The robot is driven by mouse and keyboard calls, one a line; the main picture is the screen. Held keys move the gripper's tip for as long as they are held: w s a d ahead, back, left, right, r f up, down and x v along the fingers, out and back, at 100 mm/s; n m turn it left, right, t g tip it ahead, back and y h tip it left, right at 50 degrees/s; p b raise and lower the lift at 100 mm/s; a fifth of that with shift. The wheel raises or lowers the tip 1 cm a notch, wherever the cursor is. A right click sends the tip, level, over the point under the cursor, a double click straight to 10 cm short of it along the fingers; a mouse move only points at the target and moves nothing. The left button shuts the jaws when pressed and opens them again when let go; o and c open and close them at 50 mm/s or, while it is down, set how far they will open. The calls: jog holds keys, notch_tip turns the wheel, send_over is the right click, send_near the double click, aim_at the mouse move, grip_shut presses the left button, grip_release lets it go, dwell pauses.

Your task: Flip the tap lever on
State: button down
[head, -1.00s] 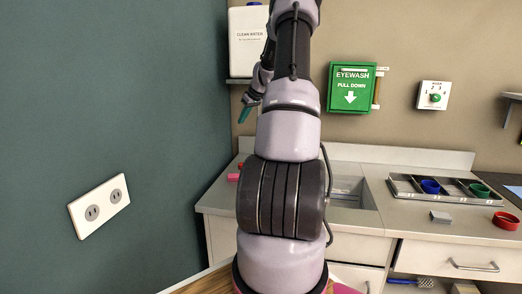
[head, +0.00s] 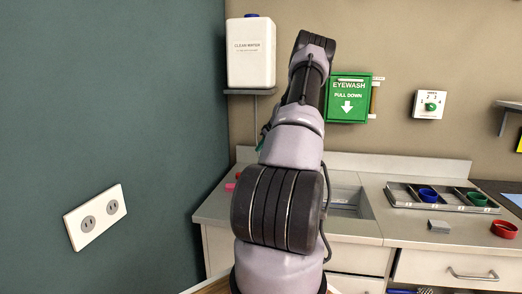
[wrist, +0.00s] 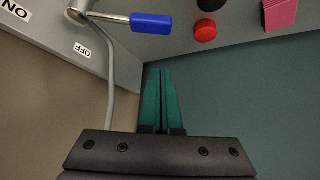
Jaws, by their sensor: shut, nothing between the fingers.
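The tap lever, a metal rod with a blue grip (wrist: 151,23), shows at the top of the wrist view. Its hub sits at the upper left, and the grip points right. In the head view, my arm hides the tap and most of my gripper; only a bit of green (head: 260,145) shows.
A grey pipe (wrist: 110,80) runs down left of my fingers. A red round piece (wrist: 205,31) and a pink block (wrist: 280,14) lie right of the grip. A clean water jug (head: 250,55) stands on a shelf above the counter. The sink (head: 345,200) is right of my arm.

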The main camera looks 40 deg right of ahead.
jog(key=x, duration=0.7)
jog(key=shift+w+a+f, duration=0.1)
jog(key=shift+w+f, duration=0.1)
jog(key=shift+f, duration=0.05)
jog(key=s, duration=0.2)
jog(key=shift+s+d+r, duration=0.2)
jog(key=shift+s+d, duration=0.2)
jog(key=shift+s+f, duration=0.1)
jog(key=shift+s, duration=0.5)
jog(key=shift+s+d, duration=0.2)
jog(key=shift+s, duration=0.55)
jog(key=shift+a, duration=0.1)
